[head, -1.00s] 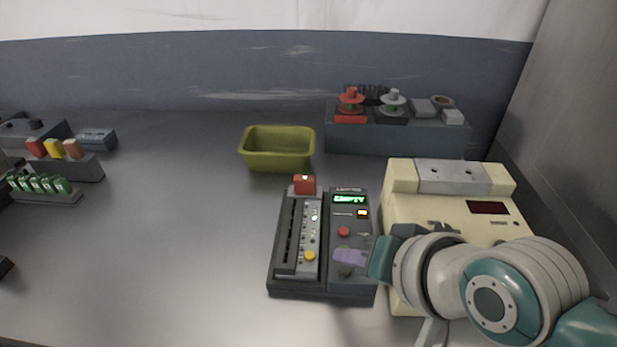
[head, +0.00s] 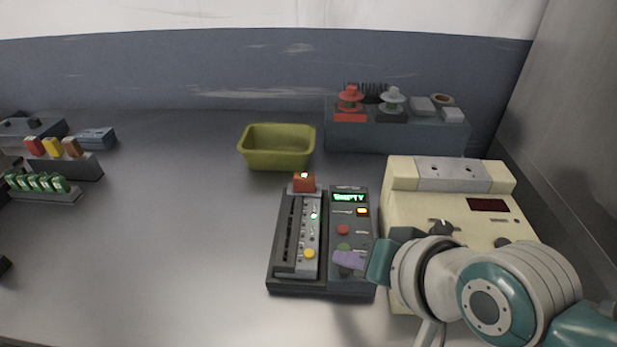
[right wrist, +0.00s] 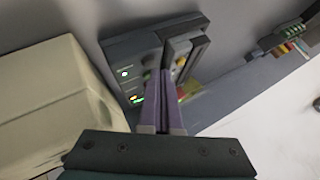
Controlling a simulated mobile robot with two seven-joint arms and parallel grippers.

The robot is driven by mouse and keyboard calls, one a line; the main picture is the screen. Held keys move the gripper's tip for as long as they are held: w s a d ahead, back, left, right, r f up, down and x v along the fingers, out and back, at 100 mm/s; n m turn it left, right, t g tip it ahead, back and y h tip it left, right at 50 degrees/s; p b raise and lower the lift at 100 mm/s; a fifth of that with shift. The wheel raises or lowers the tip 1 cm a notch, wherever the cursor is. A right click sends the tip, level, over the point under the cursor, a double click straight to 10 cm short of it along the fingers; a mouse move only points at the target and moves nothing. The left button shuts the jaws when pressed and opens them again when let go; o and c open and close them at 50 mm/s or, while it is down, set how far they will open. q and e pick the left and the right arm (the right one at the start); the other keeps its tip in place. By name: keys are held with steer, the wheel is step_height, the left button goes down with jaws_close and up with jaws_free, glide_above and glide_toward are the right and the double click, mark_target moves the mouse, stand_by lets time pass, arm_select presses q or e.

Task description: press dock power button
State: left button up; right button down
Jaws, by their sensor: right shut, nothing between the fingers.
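The dark grey dock (head: 324,288) sits mid-table with a green display (head: 349,198) reading EMPTY. Its right panel carries a lit orange indicator (head: 362,211), a red button (head: 343,230) and a green button (head: 344,246). A yellow button (head: 309,254) is on its left module. My right gripper (head: 349,260) is shut and empty, its purple fingers over the lower right panel, just below the green button. I cannot tell whether they touch the panel. In the right wrist view the shut fingers (right wrist: 162,75) point at the dock (right wrist: 122,45). My left gripper is not in view.
A cream machine (head: 405,205) stands close on the dock's right, beside my right arm. An olive bin (head: 278,160) and a grey rack (head: 425,140) with spools are behind. Several small coloured parts sit in holders (head: 85,168) at the left. The table left of the dock is clear.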

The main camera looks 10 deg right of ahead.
steer(key=shift+f, duration=0.45)
stand_by(0.3)
steer(key=shift+r, duration=0.1)
steer(key=shift+r+p, duration=0.8)
steer(key=shift+p, duration=0.05)
step_height(320, 180, up, 6)
steer(key=p, duration=0.6)
steer(key=shift+p, duration=0.4)
